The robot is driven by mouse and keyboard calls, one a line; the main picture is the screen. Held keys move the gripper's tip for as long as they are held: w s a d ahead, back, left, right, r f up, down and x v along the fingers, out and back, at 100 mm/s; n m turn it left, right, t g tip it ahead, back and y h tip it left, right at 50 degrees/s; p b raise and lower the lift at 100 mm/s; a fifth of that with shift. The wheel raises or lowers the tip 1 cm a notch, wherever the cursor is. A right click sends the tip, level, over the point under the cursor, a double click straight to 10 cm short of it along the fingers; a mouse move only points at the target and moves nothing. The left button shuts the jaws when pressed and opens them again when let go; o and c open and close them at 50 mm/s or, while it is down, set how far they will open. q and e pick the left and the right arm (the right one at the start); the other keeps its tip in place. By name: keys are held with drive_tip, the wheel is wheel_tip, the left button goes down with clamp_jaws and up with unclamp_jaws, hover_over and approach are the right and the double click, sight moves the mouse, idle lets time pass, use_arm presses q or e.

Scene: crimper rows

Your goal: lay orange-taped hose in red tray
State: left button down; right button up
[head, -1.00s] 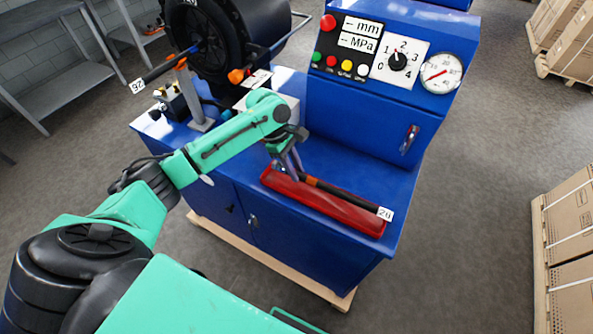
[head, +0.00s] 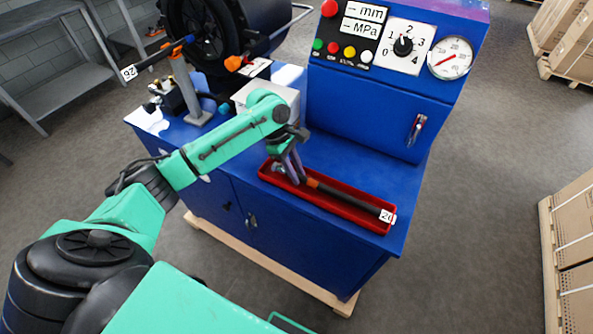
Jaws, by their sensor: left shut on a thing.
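The black hose (head: 346,197) has an orange tape band (head: 312,184) near its left end and a white tag marked 20 (head: 387,215) at its right end. It lies lengthwise within the outline of the red tray (head: 330,209), low between the long walls, with the tag at the right end wall. I cannot tell whether it touches the tray floor. The tray sits on the front ledge of the blue machine. My left gripper (head: 301,179) points down into the tray's left half and is shut on the hose beside the orange band.
A second dark hose (head: 157,61) with blue tape and a tag marked 26 rests on a stand at the left. A grey-white box (head: 266,97) stands behind my left arm. The blue control panel (head: 365,110) rises behind the tray. Cartons (head: 575,235) stand at right.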

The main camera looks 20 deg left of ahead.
use_arm(q)
drive_tip(key=shift+f, duration=0.3)
drive_tip(key=c, duration=0.6)
unclamp_jaws()
drive_tip(key=shift+f, duration=0.1)
wheel_tip(320, 180, up, 6)
drive_tip(key=p, duration=0.9)
drive_tip(key=shift+s, duration=0.1)
idle(0.3)
